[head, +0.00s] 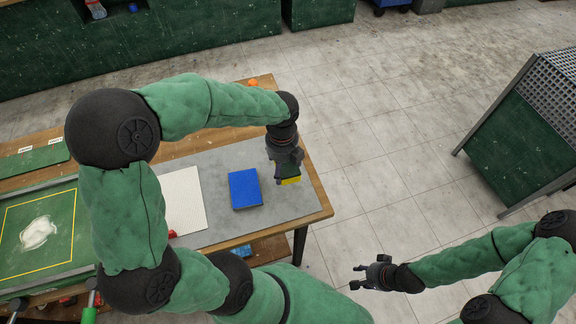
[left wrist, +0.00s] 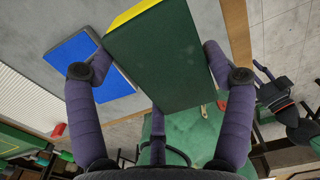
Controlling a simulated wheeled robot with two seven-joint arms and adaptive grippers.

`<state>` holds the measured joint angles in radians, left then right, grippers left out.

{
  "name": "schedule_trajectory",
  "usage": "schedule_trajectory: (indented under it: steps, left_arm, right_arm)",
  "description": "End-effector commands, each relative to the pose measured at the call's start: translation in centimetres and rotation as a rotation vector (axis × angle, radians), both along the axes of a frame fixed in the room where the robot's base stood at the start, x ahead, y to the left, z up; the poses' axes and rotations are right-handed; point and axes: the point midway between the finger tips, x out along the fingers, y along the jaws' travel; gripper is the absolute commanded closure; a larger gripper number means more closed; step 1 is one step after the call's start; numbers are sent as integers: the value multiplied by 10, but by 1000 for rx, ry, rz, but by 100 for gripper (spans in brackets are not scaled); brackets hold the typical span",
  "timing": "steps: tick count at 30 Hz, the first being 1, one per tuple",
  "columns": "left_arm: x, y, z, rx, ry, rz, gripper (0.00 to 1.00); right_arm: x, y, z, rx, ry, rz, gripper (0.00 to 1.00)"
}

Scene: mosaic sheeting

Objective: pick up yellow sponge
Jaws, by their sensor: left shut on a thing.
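The yellow sponge (head: 291,181) has a dark green face and a yellow layer. It sits between the fingers of my left gripper (head: 287,171) at the right end of the table. In the left wrist view the sponge (left wrist: 158,62) shows its green face and a yellow edge, with a finger on each side. My left gripper is shut on it. Whether the sponge still touches the table is hard to tell. My right gripper (head: 364,276) is open and empty, off the table at the lower right.
A blue block (head: 244,189) lies on the grey table mat (head: 222,176), left of the sponge. A white textured sheet (head: 183,200) lies further left. A green tray (head: 60,215) holds white material. A mesh-topped green stand (head: 520,130) is at right. The floor between is clear.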

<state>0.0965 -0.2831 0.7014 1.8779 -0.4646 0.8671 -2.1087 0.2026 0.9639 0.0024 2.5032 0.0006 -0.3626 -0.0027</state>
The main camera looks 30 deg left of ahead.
Motion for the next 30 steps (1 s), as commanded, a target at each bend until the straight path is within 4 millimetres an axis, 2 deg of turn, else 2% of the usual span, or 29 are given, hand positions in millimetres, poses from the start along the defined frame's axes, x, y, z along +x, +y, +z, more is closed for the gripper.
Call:
schedule_trajectory:
  steps: [1,5,9,15,21,30]
  left_arm:
    - [-7,5,16,0,-7,5,51]
    - [-29,16,45,1,-8,6,51]
    - [-60,31,57,0,-3,8,51]
    - [-91,46,72,0,-3,6,51]
    - [-106,54,78,0,-1,2,51]
    - [-109,55,80,0,-1,1,51]
  right_arm:
    - [0,0,7,0,0,0,60]
    - [0,0,16,0,0,0,60]
    - [0,0,21,0,0,0,60]
    - [0,0,27,0,0,0,60]
    - [0,0,29,0,0,0,60]
    - [0,0,29,0,0,0,60]
